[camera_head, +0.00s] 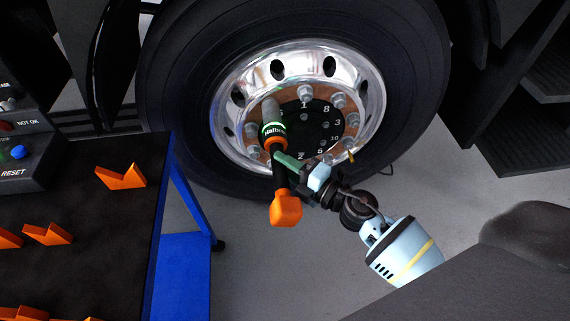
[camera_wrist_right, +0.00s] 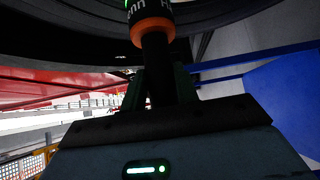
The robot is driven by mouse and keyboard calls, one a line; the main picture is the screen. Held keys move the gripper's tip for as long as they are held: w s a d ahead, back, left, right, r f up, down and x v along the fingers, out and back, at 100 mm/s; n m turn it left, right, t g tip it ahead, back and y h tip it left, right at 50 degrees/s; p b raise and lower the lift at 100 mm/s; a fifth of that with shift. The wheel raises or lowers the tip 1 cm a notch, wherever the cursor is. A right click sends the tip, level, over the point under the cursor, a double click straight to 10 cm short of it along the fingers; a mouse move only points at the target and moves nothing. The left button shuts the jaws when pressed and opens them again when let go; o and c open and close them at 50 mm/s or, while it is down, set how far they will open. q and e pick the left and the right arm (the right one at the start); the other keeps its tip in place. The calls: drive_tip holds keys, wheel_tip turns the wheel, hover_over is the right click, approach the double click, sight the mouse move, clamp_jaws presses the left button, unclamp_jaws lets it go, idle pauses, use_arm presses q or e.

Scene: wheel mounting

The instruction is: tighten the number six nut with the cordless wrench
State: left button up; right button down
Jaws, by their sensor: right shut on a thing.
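My right gripper (camera_head: 292,166) is shut on the handle of the cordless wrench (camera_head: 273,131), a black and orange tool with a lit green ring and an orange base. In the right wrist view the wrench (camera_wrist_right: 153,30) stands between the fingers of the gripper (camera_wrist_right: 160,85). The wrench's grey socket points up at the upper left of the hub, over the nut circle. The wheel hub (camera_head: 318,125) carries several nuts and printed numbers; 1, 8, 3 and 10 are readable. The number six is not visible, and whether the socket sits on a nut I cannot tell. My left gripper is not in view.
The large tyre (camera_head: 175,100) surrounds the chrome rim. A dark-topped blue cart (camera_head: 100,225) with orange holders (camera_head: 121,177) stands at the left. A control box (camera_head: 20,150) with RESET and NOT OK labels sits on it. Grey floor between cart and arm is clear.

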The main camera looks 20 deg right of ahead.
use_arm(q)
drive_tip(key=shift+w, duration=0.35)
use_arm(e)
drive_tip(key=shift+w+r, duration=0.1)
drive_tip(key=shift+r, duration=0.1)
